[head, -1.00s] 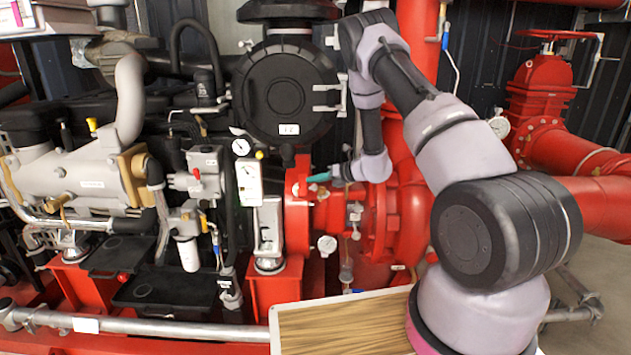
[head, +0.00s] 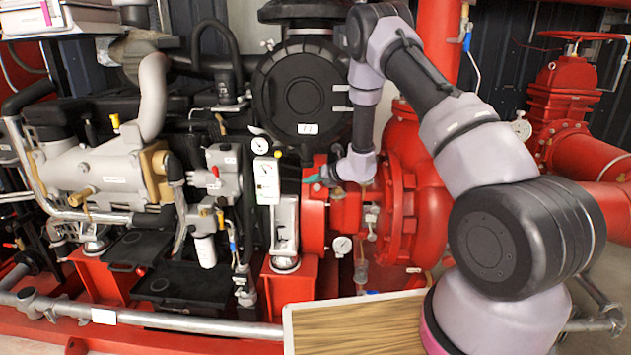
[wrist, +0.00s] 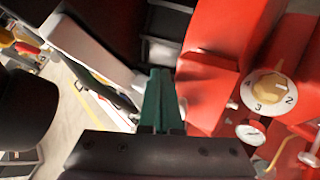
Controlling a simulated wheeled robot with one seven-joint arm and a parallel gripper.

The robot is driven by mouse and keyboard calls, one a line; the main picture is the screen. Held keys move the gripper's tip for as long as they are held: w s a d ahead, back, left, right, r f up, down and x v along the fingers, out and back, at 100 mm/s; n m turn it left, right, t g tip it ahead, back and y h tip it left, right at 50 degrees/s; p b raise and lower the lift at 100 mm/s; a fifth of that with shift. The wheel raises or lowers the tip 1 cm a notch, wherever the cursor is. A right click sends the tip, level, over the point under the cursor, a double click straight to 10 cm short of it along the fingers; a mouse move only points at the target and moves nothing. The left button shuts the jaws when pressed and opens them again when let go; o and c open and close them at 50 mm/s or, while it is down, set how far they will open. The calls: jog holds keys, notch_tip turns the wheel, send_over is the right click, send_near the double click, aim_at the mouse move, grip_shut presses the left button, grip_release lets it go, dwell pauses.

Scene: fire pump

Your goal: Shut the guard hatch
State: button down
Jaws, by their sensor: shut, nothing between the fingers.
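My gripper (head: 316,179) is at the red coupling guard (head: 346,209), between the engine and the red pump. Its teal fingers are shut and empty; they also show in the wrist view (wrist: 160,90). In the wrist view a red block (wrist: 213,62) lies just right of the fingertips, with an opening of dark and grey parts beyond them. I cannot tell which red part is the hatch panel, or whether the fingers touch it. My wrist hides part of the guard in the head view.
A dial knob (wrist: 268,90) and a small gauge (wrist: 251,132) sit right of the fingers. A white gauge box (head: 267,182) stands left of my gripper. A grey rail (head: 150,321) runs along the front. A wood-topped surface (head: 360,325) is below my arm.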

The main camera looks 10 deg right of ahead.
jog(key=shift+w+a+f, duration=0.25)
jog(key=shift+w+a, duration=0.1)
dwell(1.4)
